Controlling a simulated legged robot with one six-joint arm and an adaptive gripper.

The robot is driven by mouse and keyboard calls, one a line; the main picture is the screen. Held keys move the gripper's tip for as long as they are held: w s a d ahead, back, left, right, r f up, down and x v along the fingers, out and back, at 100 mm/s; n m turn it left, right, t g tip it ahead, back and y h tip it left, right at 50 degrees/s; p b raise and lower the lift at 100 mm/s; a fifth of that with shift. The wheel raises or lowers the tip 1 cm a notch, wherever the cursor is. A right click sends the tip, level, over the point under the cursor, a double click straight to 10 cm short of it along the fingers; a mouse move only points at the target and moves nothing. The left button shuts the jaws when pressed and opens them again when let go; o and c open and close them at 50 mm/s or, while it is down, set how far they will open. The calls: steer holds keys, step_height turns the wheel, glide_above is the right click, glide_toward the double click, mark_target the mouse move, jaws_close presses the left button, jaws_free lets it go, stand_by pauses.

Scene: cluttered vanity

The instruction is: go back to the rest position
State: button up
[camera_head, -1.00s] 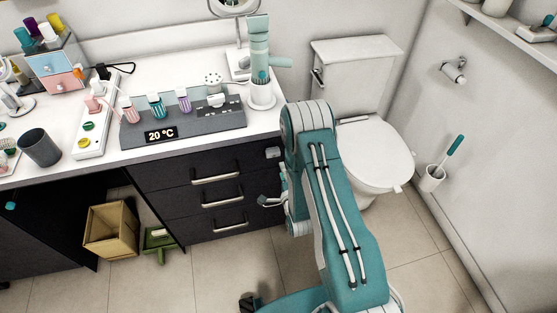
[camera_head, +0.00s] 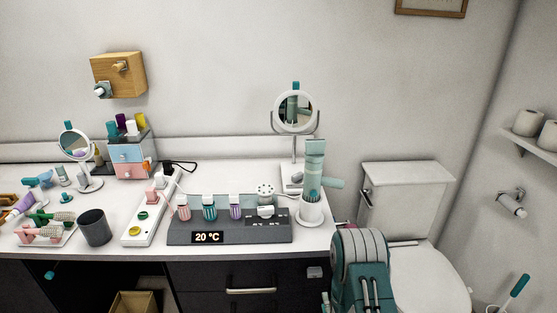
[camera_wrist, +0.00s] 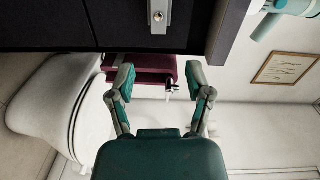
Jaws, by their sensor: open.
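My gripper (camera_wrist: 160,80) shows in the wrist view with its two fingers spread wide apart and nothing between them. Beyond the fingers is a dark red object (camera_wrist: 145,66), partly hidden by the left finger. In the head view, part of my teal and white arm stands at the lower right, in front of the toilet. The gripper cannot be made out clearly there.
The toilet (camera_head: 425,280) stands at the right.

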steer(key=w+r+n+g, duration=0.1)
steer(key=r, duration=0.2)
steer(key=w+r+n, duration=0.1)
steer(key=w+r, duration=0.1)
steer(key=r, duration=0.2)
steer(key=w+r+n+g, duration=0.1)
steer(key=w+r+n, duration=0.1)
steer(key=r, duration=0.1)
steer(key=shift+w+a+r+g, duration=0.1)
steer(key=shift+w+r+g, duration=0.1)
steer(key=shift+r+g, duration=0.1)
steer(key=s+r+n+g, duration=0.2)
steer(key=r, duration=0.4)
steer(key=s+r+n+g, duration=0.1)
steer(key=s+r+n, duration=0.15)
steer(key=r, duration=0.35)
steer(key=s+r+n+g, duration=0.3)
steer(key=s+r, duration=0.3)
steer(key=s, duration=0.7)
steer(key=s+a+r+n+g, duration=0.1)
steer(key=s+r+n+g, duration=0.2)
steer(key=s, duration=1)
step_height(320, 180, up, 4)
steer(key=n, duration=0.2)
steer(key=shift+a+n, duration=0.15)
steer(key=shift+n, duration=0.2)
